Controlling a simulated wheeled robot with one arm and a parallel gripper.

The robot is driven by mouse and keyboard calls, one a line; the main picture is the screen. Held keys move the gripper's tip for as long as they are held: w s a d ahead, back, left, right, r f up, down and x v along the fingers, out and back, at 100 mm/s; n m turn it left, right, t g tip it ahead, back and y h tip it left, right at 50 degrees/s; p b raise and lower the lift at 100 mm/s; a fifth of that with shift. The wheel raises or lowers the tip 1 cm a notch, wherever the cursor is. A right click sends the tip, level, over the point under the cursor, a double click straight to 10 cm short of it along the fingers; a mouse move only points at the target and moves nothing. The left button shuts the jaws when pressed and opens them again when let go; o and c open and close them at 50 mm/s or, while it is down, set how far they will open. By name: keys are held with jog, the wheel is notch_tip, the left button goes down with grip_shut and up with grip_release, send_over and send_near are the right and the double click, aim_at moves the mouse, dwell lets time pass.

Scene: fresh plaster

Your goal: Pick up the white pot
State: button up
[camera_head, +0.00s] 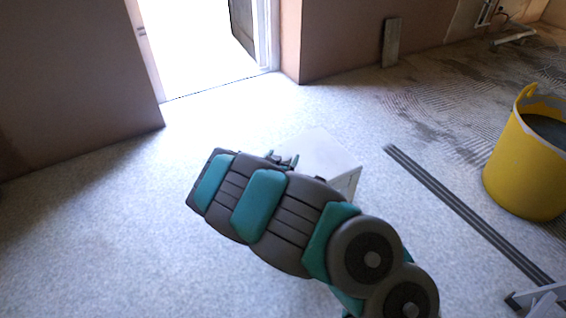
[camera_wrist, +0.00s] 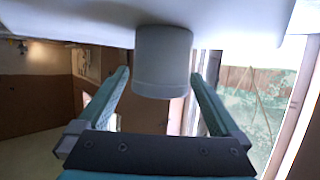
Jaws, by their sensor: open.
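The white pot (camera_wrist: 163,58) looks pale grey in the wrist view, which appears upside down. It stands on a white surface (camera_wrist: 70,12) that fills the top of that picture. My gripper (camera_wrist: 160,76) is open, with one teal finger on each side of the pot in the picture. A narrow gap shows on each side, and I cannot tell whether the fingertips reach past the pot's near face. In the head view my gripper (camera_head: 284,160) is mostly behind my arm, over a small white table (camera_head: 325,148). The pot cannot be made out there.
A yellow bucket (camera_head: 524,165) with dark contents stands at the right. Long grey strips (camera_head: 460,208) lie on the floor between it and the table. A grey board (camera_head: 391,42) leans on the back wall. A bright doorway (camera_head: 205,45) is at the back. The left floor is clear.

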jog(key=shift+w, duration=0.2)
jog(key=shift+c, duration=0.2)
jog(key=c, duration=1.4)
